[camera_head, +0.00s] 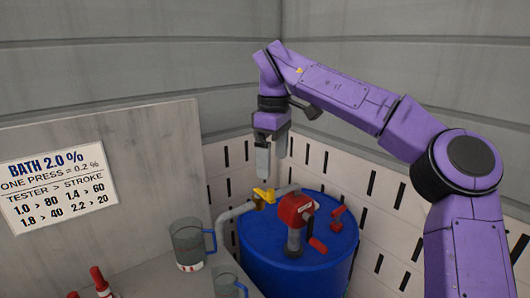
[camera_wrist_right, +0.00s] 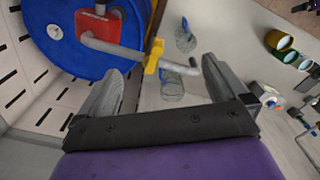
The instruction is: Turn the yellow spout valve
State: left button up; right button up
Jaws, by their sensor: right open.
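The yellow spout valve (camera_head: 264,195) sits on the grey spout pipe (camera_head: 235,213) at the left edge of the blue drum (camera_head: 275,262). My right gripper (camera_head: 270,165) points down just above the valve, open and empty, apart from it in the head view. In the right wrist view the yellow valve (camera_wrist_right: 153,57) shows between the two spread fingers of my right gripper (camera_wrist_right: 160,72), beyond their tips. A red pump (camera_head: 295,210) with a red handle stands on the drum lid. My left gripper is in no view.
Clear jugs with blue handles (camera_head: 188,246) (camera_head: 226,284) stand on the bench left of the drum. Red-topped bottles (camera_head: 98,277) are at the lower left. A bath sign (camera_head: 58,186) hangs on the panel. Slotted walls (camera_head: 390,225) close in behind the drum.

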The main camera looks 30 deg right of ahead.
aim_at(272, 190)
jog(key=f+b, duration=0.1)
jog(key=f, duration=0.1)
jog(key=w+f+b, duration=0.1)
jog(key=f, duration=0.1)
jog(key=f+b, duration=0.1)
jog(key=f, duration=0.1)
jog(key=shift+w+f+b, duration=0.3)
jog(key=f+b, duration=0.1)
jog(key=b, duration=0.1)
jog(key=s+f+b, duration=0.1)
jog(key=f+b, duration=0.1)
jog(key=shift+w, duration=0.3)
jog(key=shift+s, duration=0.2)
jog(key=c, duration=1.7)
jog(key=shift+d, duration=0.15)
jog(key=shift+c, duration=0.5)
